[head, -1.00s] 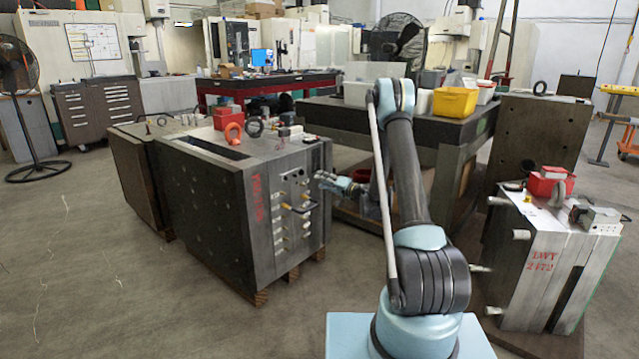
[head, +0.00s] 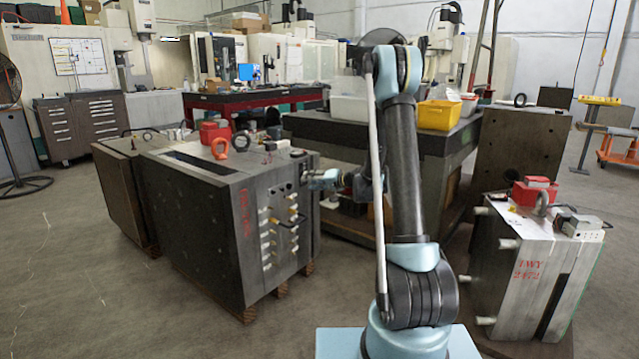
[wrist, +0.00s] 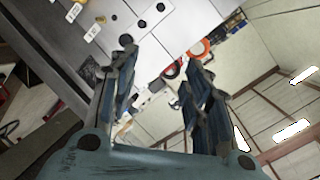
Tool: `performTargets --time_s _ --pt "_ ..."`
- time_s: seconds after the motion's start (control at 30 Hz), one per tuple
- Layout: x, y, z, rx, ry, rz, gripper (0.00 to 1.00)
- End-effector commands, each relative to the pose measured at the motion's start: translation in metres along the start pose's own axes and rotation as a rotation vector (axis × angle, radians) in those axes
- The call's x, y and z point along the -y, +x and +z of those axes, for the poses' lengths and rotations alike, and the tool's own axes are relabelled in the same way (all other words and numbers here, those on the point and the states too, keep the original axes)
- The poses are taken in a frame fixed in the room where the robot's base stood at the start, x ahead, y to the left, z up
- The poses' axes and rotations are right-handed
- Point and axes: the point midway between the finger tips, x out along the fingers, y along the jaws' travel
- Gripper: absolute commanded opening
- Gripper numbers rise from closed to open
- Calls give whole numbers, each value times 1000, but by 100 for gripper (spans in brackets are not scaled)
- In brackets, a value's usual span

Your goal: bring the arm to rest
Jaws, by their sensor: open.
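My arm (head: 408,170) stands in the middle of the head view, with its elbow high and its forearm pointing away from the camera and to the left. My gripper (head: 318,180) is small there, at the right edge of the large dark mould base (head: 200,225). Whether it touches the block cannot be told. In the wrist view my gripper (wrist: 161,60) has its two dark fingers apart, with nothing held between them. Beyond the fingers lies a pale metal face (wrist: 150,45) with bolts and fittings.
A second mould base (head: 530,265) with red lettering stands at the right. Behind my arm is a dark-topped table (head: 340,125) with a yellow bin (head: 439,115). Another block (head: 125,190) is at the left. The floor (head: 75,270) at the front left is clear.

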Motion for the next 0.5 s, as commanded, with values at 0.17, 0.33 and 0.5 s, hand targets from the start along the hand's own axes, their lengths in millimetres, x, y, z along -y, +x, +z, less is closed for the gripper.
performTargets --time_s 0.17,0.33,0.5 --pt "28 -30 10 60 -24 64 44" --pt "50 -59 24 116 -44 128 44" --pt "69 -91 42 170 -61 196 44"
